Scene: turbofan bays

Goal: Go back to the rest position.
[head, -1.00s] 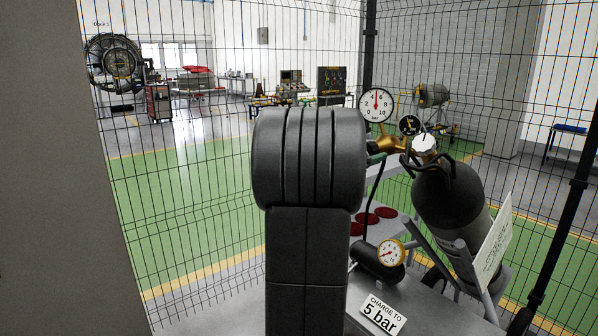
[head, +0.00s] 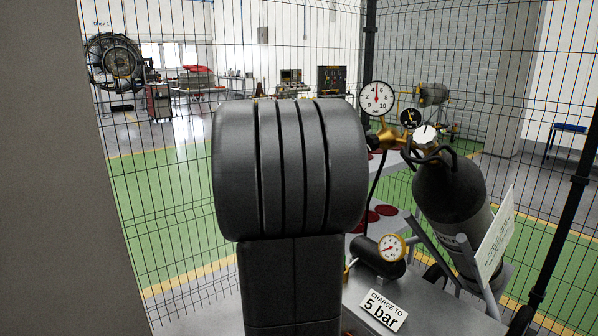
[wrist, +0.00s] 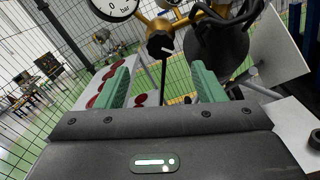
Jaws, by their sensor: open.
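My gripper (wrist: 162,88) shows in the wrist view with its two green fingers wide apart and nothing between them. Beyond the fingertips are a brass regulator with a black knob (wrist: 160,43) and a dark gas cylinder (wrist: 217,45). The fingers look apart from both. In the head view my dark arm fills the middle and hides the gripper. The regulator (head: 391,139) and cylinder (head: 447,205) stand to its right.
A grey bench (head: 420,305) holds a small black tank (head: 377,258) with a gauge and a "CHARGE TO 5 bar" sign (head: 383,311). Dark red discs (head: 385,210) lie behind. A wire mesh fence (head: 170,220) stands beyond. A grey pillar (head: 45,200) closes the left side.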

